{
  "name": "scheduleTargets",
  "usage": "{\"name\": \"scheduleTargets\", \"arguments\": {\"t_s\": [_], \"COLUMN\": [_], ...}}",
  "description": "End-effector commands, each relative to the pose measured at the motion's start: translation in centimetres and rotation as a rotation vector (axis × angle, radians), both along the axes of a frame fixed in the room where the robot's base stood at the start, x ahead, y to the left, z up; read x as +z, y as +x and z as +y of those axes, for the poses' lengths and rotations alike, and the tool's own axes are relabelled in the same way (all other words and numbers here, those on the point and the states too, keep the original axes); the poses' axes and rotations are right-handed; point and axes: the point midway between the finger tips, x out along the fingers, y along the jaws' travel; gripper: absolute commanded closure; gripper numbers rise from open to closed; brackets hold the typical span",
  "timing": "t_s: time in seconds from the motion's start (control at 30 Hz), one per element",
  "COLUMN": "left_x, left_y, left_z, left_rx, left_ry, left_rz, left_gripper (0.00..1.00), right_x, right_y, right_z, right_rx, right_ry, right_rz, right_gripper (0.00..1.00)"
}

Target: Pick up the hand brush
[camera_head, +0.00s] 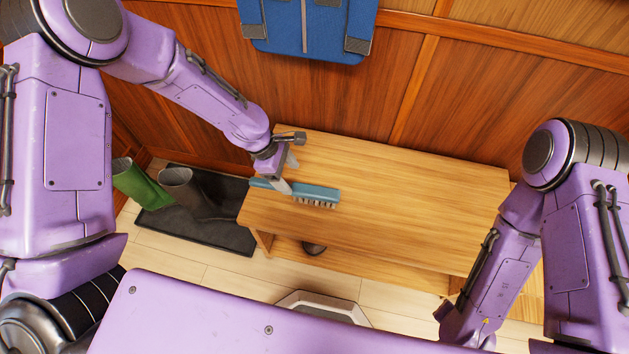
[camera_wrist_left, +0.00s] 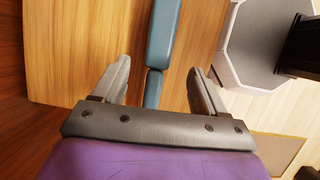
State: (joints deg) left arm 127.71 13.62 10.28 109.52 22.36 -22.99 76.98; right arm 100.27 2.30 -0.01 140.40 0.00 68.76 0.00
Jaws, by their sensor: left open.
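The hand brush (camera_head: 316,192) has a teal body and pale bristles and lies on the wooden bench near its left end. Its handle (camera_head: 262,183) points left toward the bench edge. My left gripper (camera_head: 288,174) is over the handle, just left of the bristled part. In the left wrist view the brush (camera_wrist_left: 161,38) runs between the two spread fingers of the left gripper (camera_wrist_left: 158,72), with a gap on each side. I cannot tell the exact height of the fingers above the bench. My right arm hangs at the right; its gripper is out of sight.
The wooden bench (camera_head: 400,205) is otherwise bare. A dark object (camera_head: 313,247) shows under the bench. A blue bag-like item (camera_head: 305,28) hangs on the wood-panelled wall behind.

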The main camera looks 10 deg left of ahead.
Motion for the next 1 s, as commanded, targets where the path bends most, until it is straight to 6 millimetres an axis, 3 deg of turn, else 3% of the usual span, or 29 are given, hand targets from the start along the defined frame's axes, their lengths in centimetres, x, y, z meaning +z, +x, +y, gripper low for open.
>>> {"name": "scheduleTargets", "arguments": {"t_s": [0.07,0.3,0.63,0.93,0.97,1.0], "left_x": [-0.2,-4.1,-9.1,-9.8,-9.8,-9.8], "left_y": [0.1,0.3,-0.2,-0.2,-0.2,-0.2], "left_z": [-0.4,-2.6,-3.7,-4.0,-4.0,-4.0], "left_rx": [0.006,-0.01,-0.011,-0.008,-0.008,-0.008], "left_ry": [-0.009,-0.01,-0.009,-0.009,-0.009,-0.009], "left_rz": [0.013,0.017,0.016,0.015,0.015,0.015], "left_gripper": [0.28,0.28,0.28,0.28,0.34,0.47], "right_x": [-0.3,-1.1,-2.1,-2.1,-2.1,-2.1], "right_y": [0.0,0.0,0.0,0.0,0.0,0.0], "right_z": [0.0,0.0,0.0,0.0,0.0,0.0], "right_rx": [0.0,0.0,0.0,0.0,0.0,0.0], "right_ry": [0.0,0.0,0.0,0.0,0.0,0.0], "right_rz": [0.0,0.0,0.0,0.0,0.0,0.0], "right_gripper": [0.57,0.57,0.57,0.57,0.57,0.57]}}
